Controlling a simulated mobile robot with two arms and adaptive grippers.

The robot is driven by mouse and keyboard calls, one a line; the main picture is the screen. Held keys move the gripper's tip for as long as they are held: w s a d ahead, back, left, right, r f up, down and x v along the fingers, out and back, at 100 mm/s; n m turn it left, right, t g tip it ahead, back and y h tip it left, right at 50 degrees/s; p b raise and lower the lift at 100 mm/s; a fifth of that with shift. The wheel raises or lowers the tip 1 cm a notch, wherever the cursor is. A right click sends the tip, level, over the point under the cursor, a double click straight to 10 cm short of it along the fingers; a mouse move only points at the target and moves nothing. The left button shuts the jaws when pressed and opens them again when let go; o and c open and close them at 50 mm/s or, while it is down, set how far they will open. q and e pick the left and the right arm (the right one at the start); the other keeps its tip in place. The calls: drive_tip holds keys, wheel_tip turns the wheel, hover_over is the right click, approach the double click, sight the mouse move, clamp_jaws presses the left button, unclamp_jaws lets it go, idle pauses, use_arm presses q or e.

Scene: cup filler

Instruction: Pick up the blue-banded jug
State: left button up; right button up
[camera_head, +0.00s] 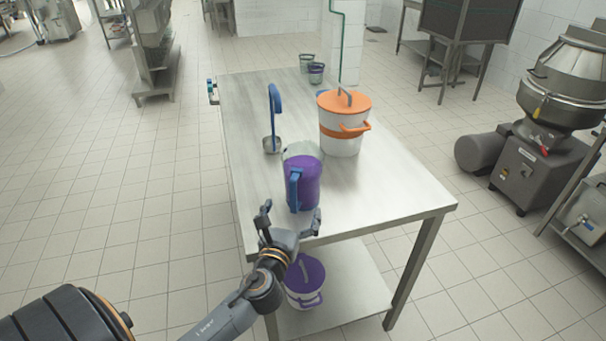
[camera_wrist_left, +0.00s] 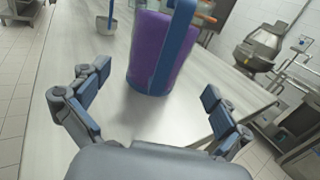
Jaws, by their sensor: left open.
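A purple jug (camera_head: 305,183) with a pale, clear-looking top and a blue handle (camera_head: 295,190) stands upright at the near part of the steel table. In the left wrist view the jug (camera_wrist_left: 146,48) has its blue handle facing my gripper, with blue also around its base; its top is cut off. I see no clear blue band higher on the body. My left gripper (camera_head: 291,216) is open and empty at the table's near edge, just in front of the jug. In the wrist view its fingers (camera_wrist_left: 154,88) are spread either side, apart from the jug.
On the steel table (camera_head: 385,190), a blue-handled ladle (camera_head: 272,130) stands behind the jug, and a white tub (camera_head: 341,141) with orange lid is behind right. Small cups (camera_head: 316,73) stand at the far end. A purple-lidded tub (camera_head: 305,284) is on the lower shelf.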

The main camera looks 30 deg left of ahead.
sight(298, 191)
use_arm(q)
drive_tip(key=x, duration=0.2)
drive_tip(key=shift+w, duration=0.25)
drive_tip(key=shift+w+a+r, duration=0.1)
drive_tip(key=shift+w+a, duration=0.15)
drive_tip(key=shift+w, duration=0.25)
drive_tip(key=p+x, duration=0.1)
drive_tip(key=x, duration=0.2)
drive_tip(key=shift+w+a, duration=0.1)
drive_tip(key=shift+w, duration=0.25)
drive_tip(key=shift+w+a, duration=0.15)
drive_tip(key=shift+w, duration=0.2)
use_arm(e)
drive_tip(key=shift+a+r, duration=0.1)
drive_tip(key=shift+r, duration=0.45)
use_arm(q)
drive_tip(key=shift+s, duration=0.1)
drive_tip(key=c, duration=1.5)
drive_tip(key=shift+r, duration=0.2)
drive_tip(key=shift+c, duration=0.2)
use_arm(e)
drive_tip(key=shift+s, duration=0.25)
use_arm(q)
drive_tip(key=shift+r, duration=0.1)
